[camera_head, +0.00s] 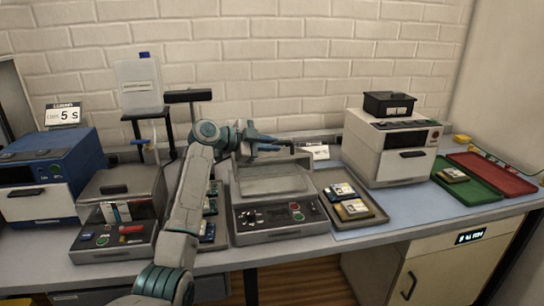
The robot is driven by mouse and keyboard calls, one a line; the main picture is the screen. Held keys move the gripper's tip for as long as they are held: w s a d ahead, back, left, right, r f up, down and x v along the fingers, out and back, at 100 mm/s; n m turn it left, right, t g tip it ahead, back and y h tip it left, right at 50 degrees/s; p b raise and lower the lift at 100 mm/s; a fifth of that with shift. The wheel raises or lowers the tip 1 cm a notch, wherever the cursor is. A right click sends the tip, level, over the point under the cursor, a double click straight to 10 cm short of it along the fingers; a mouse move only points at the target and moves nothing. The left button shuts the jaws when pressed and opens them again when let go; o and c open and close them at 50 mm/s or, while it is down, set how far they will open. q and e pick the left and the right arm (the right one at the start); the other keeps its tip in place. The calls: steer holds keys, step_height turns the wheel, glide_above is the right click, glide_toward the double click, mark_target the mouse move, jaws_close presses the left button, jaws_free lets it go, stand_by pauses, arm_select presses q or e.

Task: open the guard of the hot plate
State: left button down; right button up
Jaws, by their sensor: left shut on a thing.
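The hot plate (272,220) is a grey box in the middle of the bench, with dark knobs and red and green buttons on its front. Its guard (274,175) looks like a pale see-through panel in a grey frame, raised at the back of the box; its exact angle is hard to tell. My left arm comes up from the bottom and bends over to the right. My left gripper (268,146) is shut at the guard's upper edge, apparently on its handle. The grip itself is small and partly hidden. My right gripper is not in view.
A grey device (118,212) with a clear hood stands left, beside a blue device (48,170). A tray (352,212) of packs lies right of the hot plate, then a white device (391,150) carrying a black bin (389,104). Green (466,180) and red (492,174) trays lie far right.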

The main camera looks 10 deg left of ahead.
mark_target(267, 154)
arm_select(q)
steer(key=w+r, duration=0.1)
steer(key=w+r+n+g, duration=0.1)
steer(key=shift+w+a+r, duration=0.15)
steer(key=shift+w+a, duration=0.15)
steer(key=shift+a, duration=0.1)
steer(key=shift+w+a+r+n+g+p, duration=0.2)
steer(key=shift+w+r+n, duration=0.15)
steer(key=shift+w, duration=0.15)
steer(key=shift+w+a+r+n+g+p, duration=0.1)
steer(key=shift+w+a+r+n+p, duration=0.1)
steer(key=shift+w+n, duration=0.2)
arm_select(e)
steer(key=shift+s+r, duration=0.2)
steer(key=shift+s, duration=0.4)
arm_select(q)
steer(key=shift+w, duration=0.1)
steer(key=c, duration=1.5)
jaws_free()
